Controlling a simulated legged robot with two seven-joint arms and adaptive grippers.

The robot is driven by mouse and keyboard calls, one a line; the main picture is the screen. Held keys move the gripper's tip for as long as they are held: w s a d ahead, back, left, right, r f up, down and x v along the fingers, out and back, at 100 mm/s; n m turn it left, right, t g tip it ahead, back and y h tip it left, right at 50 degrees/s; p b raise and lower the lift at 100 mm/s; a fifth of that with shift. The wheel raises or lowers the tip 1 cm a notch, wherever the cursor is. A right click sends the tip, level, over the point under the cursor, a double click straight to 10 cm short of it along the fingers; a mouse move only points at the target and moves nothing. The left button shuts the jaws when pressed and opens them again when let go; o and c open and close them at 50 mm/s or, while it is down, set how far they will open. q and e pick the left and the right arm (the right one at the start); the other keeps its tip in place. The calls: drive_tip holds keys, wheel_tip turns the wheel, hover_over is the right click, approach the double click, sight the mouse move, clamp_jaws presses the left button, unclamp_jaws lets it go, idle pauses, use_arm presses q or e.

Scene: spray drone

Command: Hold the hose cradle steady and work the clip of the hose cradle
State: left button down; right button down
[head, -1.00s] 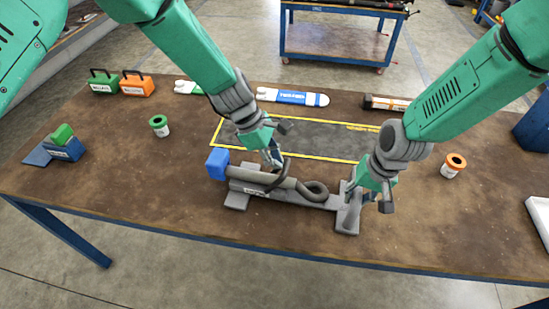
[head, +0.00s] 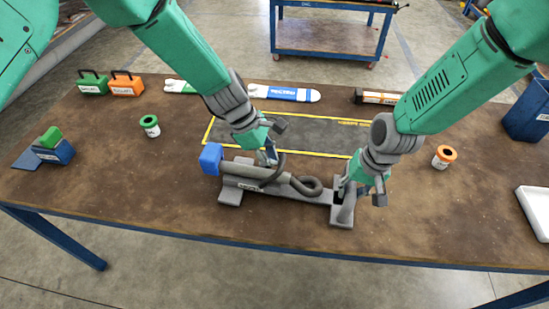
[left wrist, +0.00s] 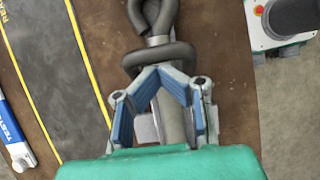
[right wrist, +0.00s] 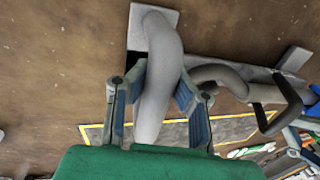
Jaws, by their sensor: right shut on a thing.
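The grey hose cradle (head: 290,188) lies near the front middle of the table, with a blue block (head: 211,157) at its left end and a looped dark hose (head: 311,184) along it. My right gripper (head: 360,188) is at the cradle's right end. In the right wrist view its fingers (right wrist: 162,92) are shut on a grey upright (right wrist: 160,45). My left gripper (head: 268,158) is low over the hose nearer the blue block. In the left wrist view its fingers (left wrist: 162,95) stand on both sides of a grey tube (left wrist: 174,125); contact is unclear. I cannot make out the clip.
A yellow-outlined dark mat (head: 310,138) lies behind the cradle. A green-topped cup (head: 150,125) stands left, an orange-topped cup (head: 444,157) right. A white tray (head: 535,212) and a blue bin (head: 527,110) are at the right. The table's front edge is close below the cradle.

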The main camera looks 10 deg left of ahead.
use_arm(q)
drive_tip(key=a, duration=0.1)
drive_tip(key=a+r, duration=0.2)
drive_tip(key=a, duration=0.1)
drive_tip(key=shift+w, duration=0.25)
use_arm(e)
drive_tip(key=shift+a+r, duration=0.15)
drive_tip(key=shift+a, duration=0.05)
use_arm(q)
drive_tip(key=v, duration=0.9)
drive_tip(key=shift+r, duration=0.15)
use_arm(e)
drive_tip(key=shift+s, duration=0.1)
drive_tip(key=c, duration=1.4)
unclamp_jaws()
drive_tip(key=shift+d, duration=0.1)
